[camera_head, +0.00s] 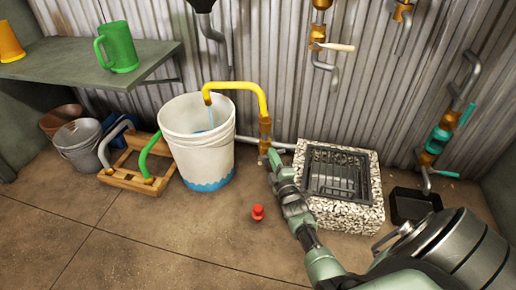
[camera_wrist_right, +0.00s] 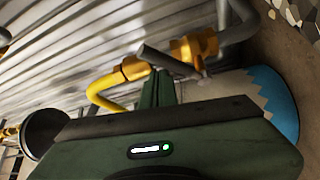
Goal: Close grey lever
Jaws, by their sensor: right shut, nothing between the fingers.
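A grey lever (camera_wrist_right: 165,60) sits on a brass valve (camera_wrist_right: 196,46) in the right wrist view. The valve joins a yellow spout (camera_head: 240,86) to a grey pipe (camera_wrist_right: 238,22). In the head view the brass fitting (camera_head: 265,128) is at the spout's foot, and the lever cannot be made out there. A thin blue stream (camera_head: 211,118) falls from the spout into a white bucket (camera_head: 198,145). My right gripper (camera_head: 268,158) is shut and empty just below the fitting. Its fingertips (camera_wrist_right: 165,80) are close to the lever; contact is unclear. My left gripper is not in view.
A stone-edged drain (camera_head: 375,185) is right of my gripper. A red object (camera_head: 258,212) lies on the floor. A wooden caddy (camera_head: 152,188) stands left of the bucket. A teal valve (camera_head: 437,140) is on the right wall pipe, above a black tray (camera_head: 398,204).

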